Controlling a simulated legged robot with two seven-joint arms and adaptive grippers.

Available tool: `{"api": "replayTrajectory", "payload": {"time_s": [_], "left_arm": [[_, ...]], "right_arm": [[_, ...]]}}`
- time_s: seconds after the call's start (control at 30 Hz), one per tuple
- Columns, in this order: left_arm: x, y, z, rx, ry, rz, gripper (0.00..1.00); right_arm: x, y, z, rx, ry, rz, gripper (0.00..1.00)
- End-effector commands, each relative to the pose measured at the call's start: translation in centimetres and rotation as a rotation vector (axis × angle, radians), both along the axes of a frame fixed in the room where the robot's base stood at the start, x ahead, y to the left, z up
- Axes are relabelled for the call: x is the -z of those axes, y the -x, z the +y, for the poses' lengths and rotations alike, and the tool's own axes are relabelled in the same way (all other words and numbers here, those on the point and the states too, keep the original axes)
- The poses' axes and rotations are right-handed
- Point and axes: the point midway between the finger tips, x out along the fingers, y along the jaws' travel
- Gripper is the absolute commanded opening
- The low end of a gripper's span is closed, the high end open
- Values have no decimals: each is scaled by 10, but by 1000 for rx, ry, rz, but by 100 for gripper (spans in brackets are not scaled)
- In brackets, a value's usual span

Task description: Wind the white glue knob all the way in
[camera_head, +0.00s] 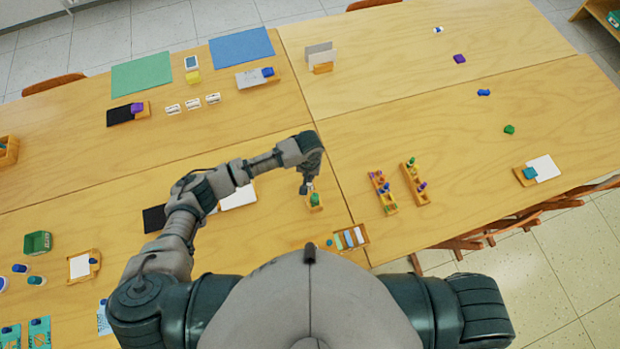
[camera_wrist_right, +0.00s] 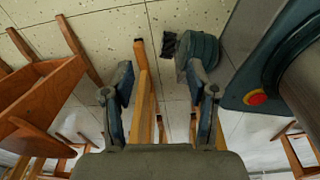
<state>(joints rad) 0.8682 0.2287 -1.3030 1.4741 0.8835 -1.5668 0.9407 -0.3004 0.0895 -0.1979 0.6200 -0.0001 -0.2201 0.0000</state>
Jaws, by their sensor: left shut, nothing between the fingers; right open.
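My left gripper (camera_head: 307,188) points down at the front middle of the tables and is shut with nothing between its fingers. Just below and beside its fingertips stands a small wooden holder (camera_head: 316,208) with a green piece (camera_head: 315,199) in it. I cannot tell whether the fingertips touch this piece. I cannot make out a white glue knob; it may be hidden by the gripper or too small. My right gripper (camera_wrist_right: 162,105) shows in the right wrist view, open and empty, over the floor beside wooden furniture legs.
Two wooden racks (camera_head: 383,193) (camera_head: 415,185) with small coloured pieces stand to the right. A wooden tray (camera_head: 362,233) with coloured strips lies near the front edge. A white sheet (camera_head: 238,197) lies behind my left forearm.

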Motion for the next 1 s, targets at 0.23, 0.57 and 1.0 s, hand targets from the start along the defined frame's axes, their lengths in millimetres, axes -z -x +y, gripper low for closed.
{"api": "replayTrajectory", "payload": {"time_s": [0.23,0.57,1.0], "left_arm": [[-5,0,-2,-1,-2,2,0],[-10,0,-2,-1,-2,1,0],[-9,0,-1,0,-2,1,55]], "right_arm": [[-9,0,12,4,-15,-1,58],[-18,-1,13,2,-16,-2,58],[-18,-1,6,-1,-7,-1,58]]}}
